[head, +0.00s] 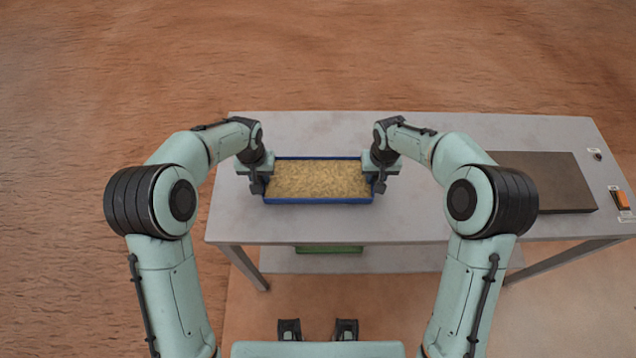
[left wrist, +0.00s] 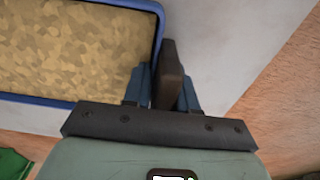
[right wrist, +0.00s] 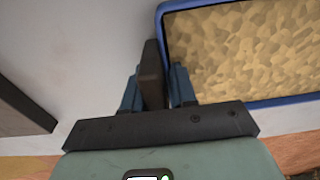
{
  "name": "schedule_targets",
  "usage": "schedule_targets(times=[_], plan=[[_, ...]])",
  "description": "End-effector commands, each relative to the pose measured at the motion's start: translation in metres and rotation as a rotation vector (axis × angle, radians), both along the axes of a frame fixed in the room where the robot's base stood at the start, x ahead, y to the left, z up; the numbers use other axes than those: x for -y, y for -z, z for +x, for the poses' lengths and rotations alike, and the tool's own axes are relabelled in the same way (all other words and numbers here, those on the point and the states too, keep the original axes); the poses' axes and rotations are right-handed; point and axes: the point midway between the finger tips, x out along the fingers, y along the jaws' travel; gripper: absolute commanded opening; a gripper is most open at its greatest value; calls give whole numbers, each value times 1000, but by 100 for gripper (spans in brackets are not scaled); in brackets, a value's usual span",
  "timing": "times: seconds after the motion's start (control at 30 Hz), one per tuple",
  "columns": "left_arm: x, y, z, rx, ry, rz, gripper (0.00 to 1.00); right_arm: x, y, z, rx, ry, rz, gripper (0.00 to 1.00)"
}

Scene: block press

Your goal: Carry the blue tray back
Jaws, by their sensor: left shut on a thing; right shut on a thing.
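The blue tray (head: 318,201) is on or just over the left part of the grey table, filled with a tan, chip-like material (head: 318,179). I cannot tell whether it touches the table. My left gripper (head: 258,183) is at the tray's left end, shut on a dark handle (left wrist: 171,75) beside the blue rim (left wrist: 158,30). My right gripper (head: 380,182) is at the right end, shut on a matching dark handle (right wrist: 152,75) beside the blue rim (right wrist: 161,30). The tray looks level between the two grippers.
A dark flat plate (head: 545,182) lies on the right part of the table (head: 430,215). An orange switch (head: 621,199) and a small dark knob (head: 597,155) sit near the right edge. A green object (head: 330,249) is on the lower shelf (head: 400,260). The table between tray and plate is clear.

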Motion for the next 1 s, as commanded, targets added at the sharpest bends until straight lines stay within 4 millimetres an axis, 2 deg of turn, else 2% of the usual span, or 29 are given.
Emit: schedule_targets(times=[0.03,0.1,0.67,0.77,1.0], plan=[[1,1,0,0,2,-1,33,-1,1,0,0,-2,0,33],[1,0,0,1,2,-1,52,-1,0,0,0,-1,0,52],[0,-4,0,1,0,-1,52,0,0,0,0,0,0,52],[0,-17,0,4,0,-1,52,0,0,0,0,0,0,52],[0,-67,-4,5,0,-2,52,0,0,0,0,0,0,52]])
